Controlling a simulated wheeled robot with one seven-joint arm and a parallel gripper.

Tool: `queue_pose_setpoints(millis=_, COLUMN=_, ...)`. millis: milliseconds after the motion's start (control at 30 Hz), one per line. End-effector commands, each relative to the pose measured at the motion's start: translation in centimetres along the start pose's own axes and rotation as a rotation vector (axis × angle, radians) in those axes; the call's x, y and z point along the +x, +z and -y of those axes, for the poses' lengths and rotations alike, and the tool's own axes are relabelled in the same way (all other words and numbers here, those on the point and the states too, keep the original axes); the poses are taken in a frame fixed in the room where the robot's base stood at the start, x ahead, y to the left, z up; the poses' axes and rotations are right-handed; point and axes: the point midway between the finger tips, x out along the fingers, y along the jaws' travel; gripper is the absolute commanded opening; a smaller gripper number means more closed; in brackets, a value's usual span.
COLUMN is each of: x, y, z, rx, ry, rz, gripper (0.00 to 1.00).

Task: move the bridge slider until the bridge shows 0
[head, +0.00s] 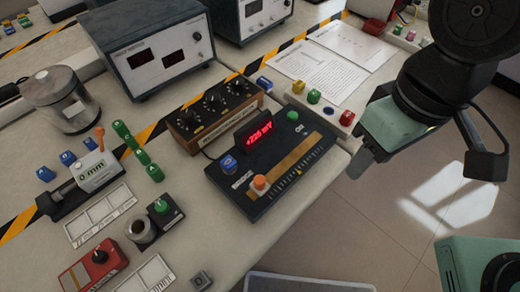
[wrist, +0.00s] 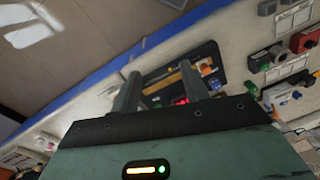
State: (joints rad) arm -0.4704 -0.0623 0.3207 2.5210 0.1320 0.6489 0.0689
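The bridge is a dark board (head: 240,199) on the bench in the middle of the head view. Its red display (head: 260,134) reads about +226 mV; the last digit is hard to read. The bridge slider has an orange knob (head: 260,183) near the left end of a tan scale strip (head: 300,155). In the wrist view the board (wrist: 207,56) shows beyond the fingers, with the orange knob (wrist: 205,69) near the right finger. My gripper (wrist: 160,74) is open and empty, with its fingers apart. In the head view it hangs right of the bridge, apart from it.
A three-dial box (head: 215,115) stands just behind the bridge. A blue button (head: 229,165) and green knob (head: 292,115) sit on the board. A slider gauge reading 0 mm (head: 93,170) and green weights stand to the left. Open floor (head: 350,235) lies in front.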

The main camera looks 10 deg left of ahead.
Motion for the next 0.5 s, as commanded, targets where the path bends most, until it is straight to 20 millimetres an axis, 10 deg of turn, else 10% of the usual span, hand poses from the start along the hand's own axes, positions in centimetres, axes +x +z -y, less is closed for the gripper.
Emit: queue_pose_setpoints(millis=500, x=-1.4, y=-10.3, z=10.3, rx=0.427, ry=0.04, rz=0.033, gripper=0.45)
